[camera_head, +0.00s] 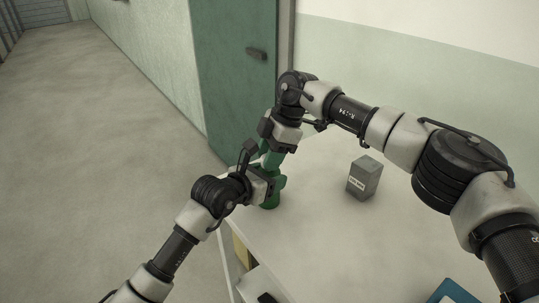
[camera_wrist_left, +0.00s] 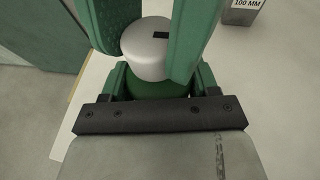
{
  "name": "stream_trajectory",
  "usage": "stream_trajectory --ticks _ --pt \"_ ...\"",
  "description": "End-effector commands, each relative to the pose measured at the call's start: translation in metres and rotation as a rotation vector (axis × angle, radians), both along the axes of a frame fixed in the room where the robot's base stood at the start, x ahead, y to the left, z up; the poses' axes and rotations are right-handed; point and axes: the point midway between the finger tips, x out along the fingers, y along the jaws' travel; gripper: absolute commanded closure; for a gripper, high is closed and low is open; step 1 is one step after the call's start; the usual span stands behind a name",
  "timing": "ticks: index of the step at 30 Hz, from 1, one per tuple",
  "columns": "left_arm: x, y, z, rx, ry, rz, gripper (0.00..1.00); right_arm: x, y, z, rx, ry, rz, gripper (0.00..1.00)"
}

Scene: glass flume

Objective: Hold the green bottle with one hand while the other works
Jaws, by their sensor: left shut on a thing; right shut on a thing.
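The green bottle (camera_head: 269,203) stands upright on the pale table near its left edge, mostly hidden by my grippers. My left gripper (camera_head: 273,184) is shut on the bottle's body from the left. In the left wrist view, the bottle's green body (camera_wrist_left: 160,89) shows between the left green fingers. I cannot tell whether the cap is loose on the bottle.
A grey block (camera_head: 364,178) with a white label stands on the table to the right; the left wrist view reads "100 MM". A blue object (camera_head: 452,293) lies at the bottom right. A green door (camera_head: 235,75) is behind the table.

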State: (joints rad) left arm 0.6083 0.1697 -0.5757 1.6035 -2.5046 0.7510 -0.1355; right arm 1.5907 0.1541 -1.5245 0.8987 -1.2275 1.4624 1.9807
Motion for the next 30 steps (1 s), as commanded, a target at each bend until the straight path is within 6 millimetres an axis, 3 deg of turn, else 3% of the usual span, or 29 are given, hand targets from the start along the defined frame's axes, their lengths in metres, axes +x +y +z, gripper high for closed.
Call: stream_trajectory --ticks 18,30 --pt "0.0003 0.0006 -0.0010 0.002 0.002 0.001 0.68 0.0004 0.0025 0.0005 0.001 0.002 0.560 0.87" --pt "0.0003 0.0007 -0.0011 0.002 0.002 0.001 0.68 0.0008 0.0024 0.0005 0.000 0.002 0.768 0.87"
